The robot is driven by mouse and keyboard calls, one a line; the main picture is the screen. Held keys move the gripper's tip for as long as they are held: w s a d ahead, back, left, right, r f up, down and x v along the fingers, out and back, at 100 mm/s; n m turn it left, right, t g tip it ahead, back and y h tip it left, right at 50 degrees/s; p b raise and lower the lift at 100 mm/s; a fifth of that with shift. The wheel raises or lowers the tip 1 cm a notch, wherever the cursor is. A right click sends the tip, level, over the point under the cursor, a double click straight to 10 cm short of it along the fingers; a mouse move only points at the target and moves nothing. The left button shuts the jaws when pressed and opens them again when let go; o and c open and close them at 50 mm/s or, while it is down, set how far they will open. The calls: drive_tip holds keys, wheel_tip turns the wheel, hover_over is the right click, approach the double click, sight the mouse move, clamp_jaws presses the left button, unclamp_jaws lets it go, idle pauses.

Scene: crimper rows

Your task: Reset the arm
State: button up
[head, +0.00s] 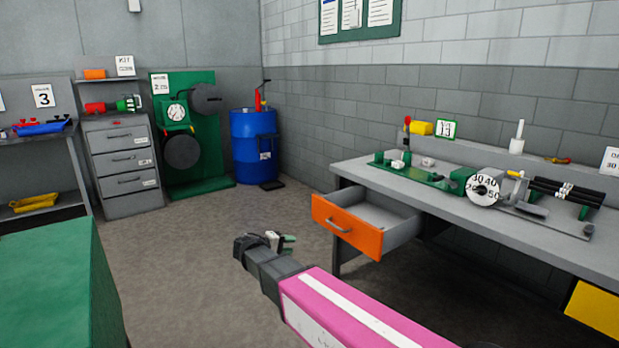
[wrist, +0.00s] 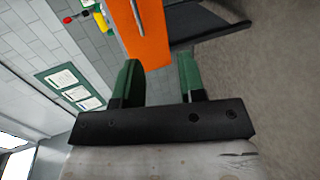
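My arm (head: 345,308), pink with a white stripe, reaches in from the bottom of the head view. My gripper (head: 288,242) is at its dark end, in the air in front of the open orange drawer (head: 348,226), apart from it. In the wrist view my gripper (wrist: 160,78) shows two green fingers held apart with nothing between them. The orange drawer front (wrist: 145,30) and its handle lie beyond the fingertips there.
The drawer sticks out from the grey workbench (head: 470,205) on the right, which carries a dial fixture (head: 484,190). A green surface (head: 50,285) stands at left front. A blue barrel (head: 252,160) and grey cabinet (head: 126,165) stand behind. The floor between is clear.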

drive_tip(key=s+d+f+m+g+y, duration=0.2)
drive_tip(key=s+d+f+y, duration=0.2)
drive_tip(key=d, duration=0.5)
drive_tip(key=s+d+f+m+g+y, duration=0.2)
drive_tip(key=s+d+f+g+y, duration=0.1)
drive_tip(key=s+d, duration=0.3)
drive_tip(key=s+d+f+m+g+y, duration=0.3)
drive_tip(key=s+d+f+y, duration=0.2)
drive_tip(key=d, duration=0.6)
drive_tip(key=shift+s+d+f, duration=0.35)
drive_tip(key=shift+s, duration=0.15)
